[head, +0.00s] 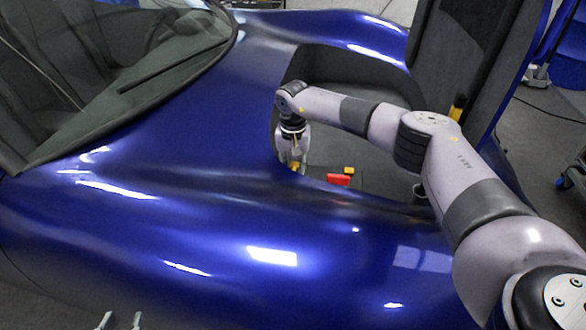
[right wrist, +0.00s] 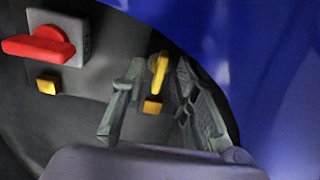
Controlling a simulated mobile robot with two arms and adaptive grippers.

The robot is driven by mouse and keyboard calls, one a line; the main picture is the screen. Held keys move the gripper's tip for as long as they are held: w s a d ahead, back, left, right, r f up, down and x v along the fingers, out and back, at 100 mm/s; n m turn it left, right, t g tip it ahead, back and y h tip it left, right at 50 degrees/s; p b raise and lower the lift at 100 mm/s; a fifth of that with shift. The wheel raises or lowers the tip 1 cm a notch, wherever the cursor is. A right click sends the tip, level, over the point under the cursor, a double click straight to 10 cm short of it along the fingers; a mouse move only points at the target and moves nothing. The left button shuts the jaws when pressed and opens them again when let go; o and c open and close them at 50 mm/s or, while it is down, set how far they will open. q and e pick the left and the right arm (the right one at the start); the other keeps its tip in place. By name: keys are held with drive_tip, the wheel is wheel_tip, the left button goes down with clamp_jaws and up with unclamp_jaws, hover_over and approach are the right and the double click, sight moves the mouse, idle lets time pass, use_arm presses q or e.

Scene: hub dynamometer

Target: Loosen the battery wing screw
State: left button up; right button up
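A yellow wing-shaped piece (right wrist: 159,68), which looks like the wing screw, stands in the dark front compartment of the blue car. In the right wrist view it appears between the two fingers of my right gripper (right wrist: 157,84). The fingers are apart, with a visible gap on each side; I cannot tell how deep they reach around it. In the head view my right gripper (head: 292,157) points down into the compartment, partly hidden by the body edge. My left gripper (head: 121,321) shows only its two fingertips at the bottom edge, apart and empty, away from the compartment.
A red handle (right wrist: 38,45) on a grey block and a small yellow block (right wrist: 47,85) sit left of the fingers. Another yellow block (right wrist: 152,107) is near the wing piece. The blue body edge (right wrist: 225,60) curves close by on the right.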

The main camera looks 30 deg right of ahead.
sight(293, 171)
wheel_tip(293, 171, up, 12)
idle(0.6)
idle(0.4)
